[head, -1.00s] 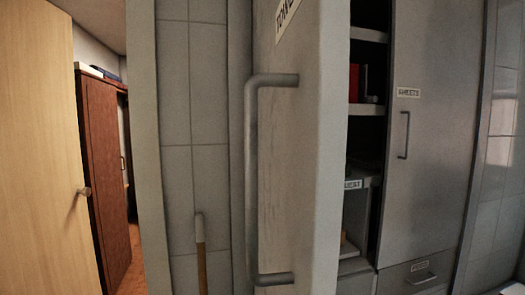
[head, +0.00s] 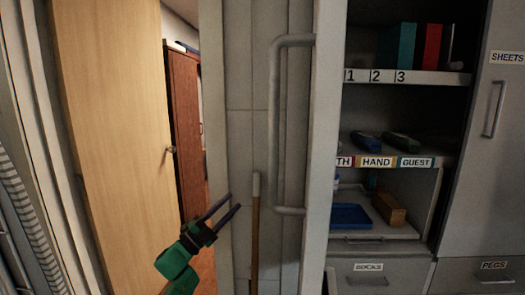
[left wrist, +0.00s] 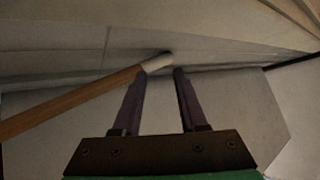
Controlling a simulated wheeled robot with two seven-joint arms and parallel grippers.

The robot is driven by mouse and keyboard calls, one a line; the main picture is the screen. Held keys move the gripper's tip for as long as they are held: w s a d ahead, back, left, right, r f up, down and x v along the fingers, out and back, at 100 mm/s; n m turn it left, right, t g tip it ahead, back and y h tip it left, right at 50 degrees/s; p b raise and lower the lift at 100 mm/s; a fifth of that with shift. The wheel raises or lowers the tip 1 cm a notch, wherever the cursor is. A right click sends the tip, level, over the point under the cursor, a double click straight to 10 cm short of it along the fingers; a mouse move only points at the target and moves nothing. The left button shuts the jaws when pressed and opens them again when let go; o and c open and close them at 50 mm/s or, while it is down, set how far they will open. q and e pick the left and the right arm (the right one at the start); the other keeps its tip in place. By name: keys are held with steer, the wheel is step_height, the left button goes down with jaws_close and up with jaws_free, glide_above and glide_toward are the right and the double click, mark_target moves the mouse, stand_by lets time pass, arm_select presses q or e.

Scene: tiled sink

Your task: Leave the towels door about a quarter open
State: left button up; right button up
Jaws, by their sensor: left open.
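The towels door (head: 324,140) stands open in the head view, seen nearly edge-on, with the cabinet interior exposed to its right. Its long grey bar handle (head: 275,130) is on the side facing left. My left gripper (head: 234,200) is open and empty, low and to the left of the handle, apart from it in the picture. In the left wrist view the two fingers of my left gripper (left wrist: 161,75) are spread. A wooden stick with a pale tip (left wrist: 90,98) shows there by the left finger; I cannot tell whether they touch. My right gripper is out of view.
The stick (head: 255,230) stands upright by the tiled wall (head: 240,70), close to my left gripper. Shelves with labels (head: 376,162) and a drawer (head: 368,281) are right of the door. The sheets door (head: 490,160) is shut. A wooden door (head: 115,130) stands at left.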

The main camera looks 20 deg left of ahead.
arm_select(q)
steer(key=s+d+r+m+g+h, duration=0.2)
steer(key=s+r+m+g+h, duration=0.45)
steer(key=r+m, duration=0.4)
steer(key=s+d+r+m+g+h, duration=0.2)
steer(key=s+r+m+g+h, duration=0.4)
steer(key=r+m, duration=0.5)
steer(key=s+d+r+m+g+y, duration=0.2)
steer(key=s+r+m+g+y, duration=0.1)
steer(key=s+r+m+g, duration=0.45)
steer(key=m+g+y, duration=0.2)
steer(key=m+y, duration=0.2)
steer(key=m, duration=0.1)
glide_toward(317, 82)
steer(key=w+d+f, duration=0.2)
steer(key=w+d, duration=0.1)
steer(key=d, duration=0.1)
steer(key=shift+d+f+p, duration=0.25)
steer(key=shift+f+p, duration=0.1)
steer(key=shift+f, duration=0.05)
jaws_close()
